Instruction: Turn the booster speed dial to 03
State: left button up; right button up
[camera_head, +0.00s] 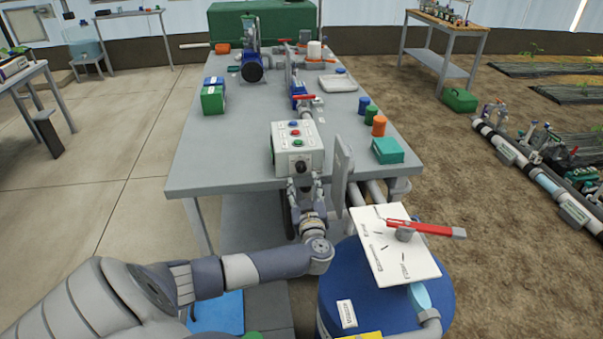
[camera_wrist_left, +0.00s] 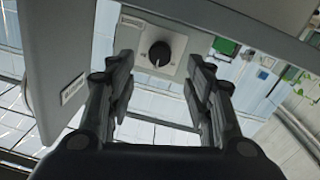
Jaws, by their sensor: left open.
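The control box (camera_head: 297,140) is pale grey with coloured buttons on its sloped top and stands at the table's near edge. The black booster speed dial (camera_head: 299,167) is on its front face. In the left wrist view the dial (camera_wrist_left: 160,53) sits on a light plate, with a pale pointer line on it; its scale numbers are too small to read. My left gripper (camera_head: 304,184) is just in front of and below the dial. In the wrist view its fingers (camera_wrist_left: 158,85) are apart, with the dial beyond and between them, apparently not touched. My right gripper is out of view.
A grey upright panel (camera_head: 342,168) stands close to the right of the control box. A blue drum (camera_head: 335,285) with a white board (camera_head: 371,246) and a red-handled lever (camera_head: 427,229) is at the near right. Bottles and a teal box (camera_head: 387,150) stand on the grey table (camera_head: 225,165).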

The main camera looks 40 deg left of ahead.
aim_at(301, 170)
pick_arm(q)
jog(key=x, duration=0.7)
jog(key=shift+w+a+f+b, duration=0.1)
jog(key=shift+f+b, duration=0.05)
jog(key=shift+b, duration=0.25)
jog(key=c, duration=1.1)
